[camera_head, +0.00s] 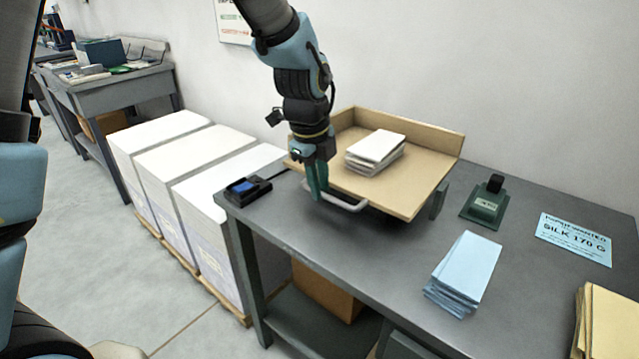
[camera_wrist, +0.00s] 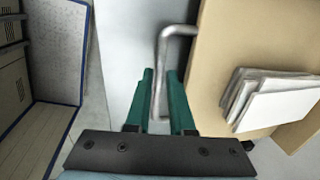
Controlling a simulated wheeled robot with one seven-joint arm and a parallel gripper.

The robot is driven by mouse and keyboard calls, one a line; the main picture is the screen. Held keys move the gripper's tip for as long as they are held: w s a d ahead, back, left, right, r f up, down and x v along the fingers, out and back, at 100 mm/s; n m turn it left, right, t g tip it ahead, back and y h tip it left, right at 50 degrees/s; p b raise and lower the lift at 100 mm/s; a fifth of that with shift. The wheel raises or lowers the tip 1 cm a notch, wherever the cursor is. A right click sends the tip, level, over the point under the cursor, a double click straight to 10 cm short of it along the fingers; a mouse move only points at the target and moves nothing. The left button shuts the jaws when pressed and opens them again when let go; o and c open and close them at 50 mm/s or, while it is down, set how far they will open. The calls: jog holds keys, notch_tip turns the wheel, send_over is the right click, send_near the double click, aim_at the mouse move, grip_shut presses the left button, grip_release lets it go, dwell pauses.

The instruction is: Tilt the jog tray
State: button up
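The jog tray (camera_head: 425,182) is a tan board with raised walls along its back and right, standing on supports above the grey table. A stack of white paper (camera_head: 375,152) lies on it. A pale metal handle (camera_head: 350,206) sticks out from its front left edge. My gripper (camera_head: 318,194) is at this handle, with its green fingers pointing down. In the wrist view the handle (camera_wrist: 163,60) runs between the two fingertips (camera_wrist: 160,75), which close in on both sides of the bar. The paper stack (camera_wrist: 272,102) shows to the right. The tray's underside is hidden.
A small dark device (camera_head: 248,188) sits at the table's left corner. A green block with a black knob (camera_head: 486,205), blue paper (camera_head: 466,272), a blue sign (camera_head: 573,239) and yellow paper (camera_head: 612,325) lie to the right. White stacks on pallets (camera_head: 190,165) stand left.

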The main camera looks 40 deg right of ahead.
grip_shut()
dwell(1.0)
